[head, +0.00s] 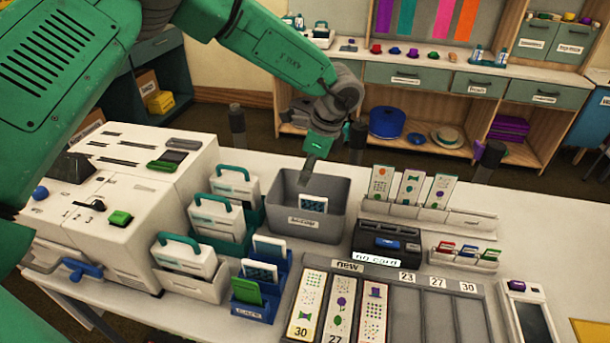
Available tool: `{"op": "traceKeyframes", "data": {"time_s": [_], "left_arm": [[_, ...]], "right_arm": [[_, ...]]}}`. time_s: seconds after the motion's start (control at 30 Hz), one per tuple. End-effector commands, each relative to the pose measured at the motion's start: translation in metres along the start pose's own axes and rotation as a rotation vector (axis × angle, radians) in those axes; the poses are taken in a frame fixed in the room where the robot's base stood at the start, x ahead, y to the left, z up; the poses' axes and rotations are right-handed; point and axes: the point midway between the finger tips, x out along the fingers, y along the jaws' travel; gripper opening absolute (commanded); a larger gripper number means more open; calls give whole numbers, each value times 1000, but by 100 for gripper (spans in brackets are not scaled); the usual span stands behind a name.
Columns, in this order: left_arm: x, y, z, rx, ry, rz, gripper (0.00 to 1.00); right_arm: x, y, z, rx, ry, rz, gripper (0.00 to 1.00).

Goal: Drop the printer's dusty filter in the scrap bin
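The scrap bin is probably the open grey bin (330,228) in the middle of the table; its front label is too small to read. A small white-framed filter with a dark speckled face (314,203) shows at the bin's mouth, its lower edge near the front rim. My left gripper (311,180) points down over the bin, just above this filter. I cannot tell whether its fingers touch or hold the filter. The printer is probably the white machine (135,190) at the left, with a green button and a blue handle. My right gripper is out of view.
White cartridges with green handles (214,215) and blue holders (255,312) stand left of the bin. A black card device (386,243), a card rack (430,218) and a grey sorting tray (405,315) lie to the right. Dark posts (237,125) rise behind the table.

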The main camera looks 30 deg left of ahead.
Motion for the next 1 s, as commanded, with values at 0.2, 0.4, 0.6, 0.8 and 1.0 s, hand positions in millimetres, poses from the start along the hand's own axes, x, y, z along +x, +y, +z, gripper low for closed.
{"op": "traceKeyframes", "data": {"time_s": [0.2, 0.4, 0.6, 0.8, 1.0], "left_arm": [[-48, -1, 0, 1, 3, -6, 35], [-83, -3, 4, 1, 6, -4, 35], [-99, -4, 6, 1, 8, 1, 35], [-103, -3, 4, 1, 5, 1, 35], [-104, -2, 2, 1, 3, 0, 35]], "right_arm": [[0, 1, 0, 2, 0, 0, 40], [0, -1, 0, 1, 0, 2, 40], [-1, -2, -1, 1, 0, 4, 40], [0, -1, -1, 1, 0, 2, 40], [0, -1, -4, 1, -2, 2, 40]]}}
